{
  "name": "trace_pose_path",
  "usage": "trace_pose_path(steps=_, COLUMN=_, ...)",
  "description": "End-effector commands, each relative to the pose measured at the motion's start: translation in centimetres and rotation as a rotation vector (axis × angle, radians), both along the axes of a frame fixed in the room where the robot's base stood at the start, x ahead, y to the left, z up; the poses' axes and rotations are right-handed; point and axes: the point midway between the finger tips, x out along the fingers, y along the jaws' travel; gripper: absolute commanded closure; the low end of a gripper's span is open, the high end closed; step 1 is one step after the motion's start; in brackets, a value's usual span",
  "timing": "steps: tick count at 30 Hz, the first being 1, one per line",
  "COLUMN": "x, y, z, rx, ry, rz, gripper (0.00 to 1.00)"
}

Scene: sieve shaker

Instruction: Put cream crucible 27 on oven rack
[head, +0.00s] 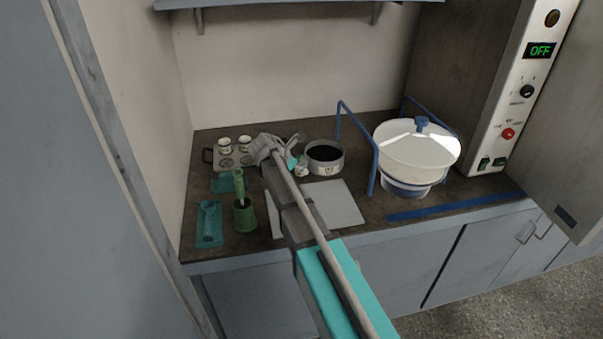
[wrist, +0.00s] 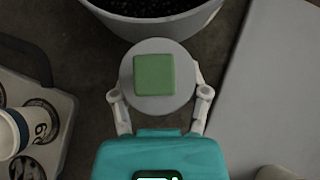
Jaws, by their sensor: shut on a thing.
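My gripper (wrist: 160,98) is shut on a small round vessel (wrist: 128,88), whose grey disc top carries a green square block. In the head view the vessel (head: 301,171) is a small pale cup with dark marks, beside the dark-filled pot. Its number cannot be read, so I cannot tell if it is crucible 27. Other pale cups (head: 225,145) stand in a holder tray (head: 211,155) at the back left; one cup (wrist: 12,135) with a dark number and blue rim shows in the wrist view. No oven rack can be made out.
A pot (head: 325,158) of dark grains stands beyond my gripper, with a grey sheet (head: 345,207) to its right. A white lidded tub (head: 417,150) stands by blue rails (head: 373,172). A control panel (head: 522,90) reads OFF.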

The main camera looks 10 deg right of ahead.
Motion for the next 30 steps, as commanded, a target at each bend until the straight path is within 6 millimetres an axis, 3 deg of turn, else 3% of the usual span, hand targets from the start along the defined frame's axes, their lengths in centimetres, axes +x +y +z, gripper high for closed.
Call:
trace_pose_path(steps=17, x=0.0, y=-0.02, z=-0.69, rx=0.0, ry=0.0, rz=0.0, gripper=0.97)
trace_pose_path(steps=18, x=0.0, y=-0.02, z=-0.58, rx=0.0, ry=0.0, rz=0.0, gripper=0.36)
trace_pose_path(steps=23, x=0.0, y=-0.02, z=-0.55, rx=0.0, ry=0.0, rz=0.0, gripper=0.06)
trace_pose_path(steps=30, x=-0.01, y=0.0, z=-0.55, rx=0.0, ry=0.0, rz=0.0, gripper=0.06)
